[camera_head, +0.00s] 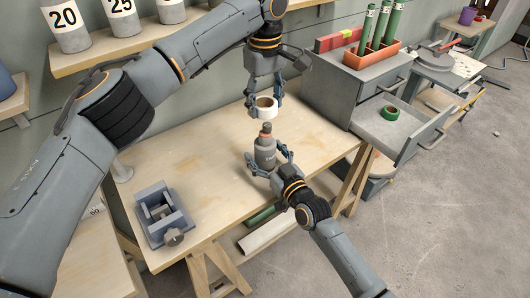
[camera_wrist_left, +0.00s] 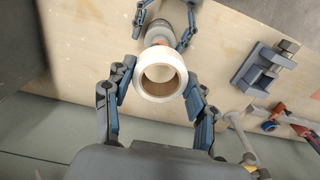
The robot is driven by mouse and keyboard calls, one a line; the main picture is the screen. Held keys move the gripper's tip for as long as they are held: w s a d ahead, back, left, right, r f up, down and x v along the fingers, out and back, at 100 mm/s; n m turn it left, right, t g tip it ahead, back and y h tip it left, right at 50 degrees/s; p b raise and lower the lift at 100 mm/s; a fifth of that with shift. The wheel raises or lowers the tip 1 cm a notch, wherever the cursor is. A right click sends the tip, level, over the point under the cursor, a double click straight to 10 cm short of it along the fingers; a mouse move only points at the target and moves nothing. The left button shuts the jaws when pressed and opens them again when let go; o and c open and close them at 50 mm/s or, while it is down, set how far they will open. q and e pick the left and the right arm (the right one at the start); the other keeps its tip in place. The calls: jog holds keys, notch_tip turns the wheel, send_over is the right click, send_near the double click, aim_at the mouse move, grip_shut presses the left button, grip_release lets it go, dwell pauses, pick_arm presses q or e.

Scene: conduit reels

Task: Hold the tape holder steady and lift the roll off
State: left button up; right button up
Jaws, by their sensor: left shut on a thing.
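The white tape roll (camera_head: 265,107) with a brown core is between the fingers of my left gripper (camera_head: 264,101), which is shut on it. The roll also shows in the left wrist view (camera_wrist_left: 160,74), with a finger on each side. The tape holder, a grey bottle-shaped body (camera_head: 265,153) with a reddish-brown top, stands upright on the bench just below the roll. The roll appears clear of its top. My right gripper (camera_head: 267,163) has its fingers on both sides of the holder's body. I cannot tell whether both fingers press on it.
The wooden bench (camera_head: 205,182) is mostly clear. A grey vise (camera_head: 163,213) sits at its front left corner. A grey drawer cabinet (camera_head: 335,95) with an open drawer holding a green tape roll (camera_head: 391,113) stands to the right. A shelf with grey canisters (camera_head: 66,26) is above left.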

jog(key=shift+s, duration=0.1)
jog(key=v, duration=1.1)
jog(key=shift+s+d, duration=0.25)
jog(key=shift+s, duration=0.1)
jog(key=shift+f, duration=0.1)
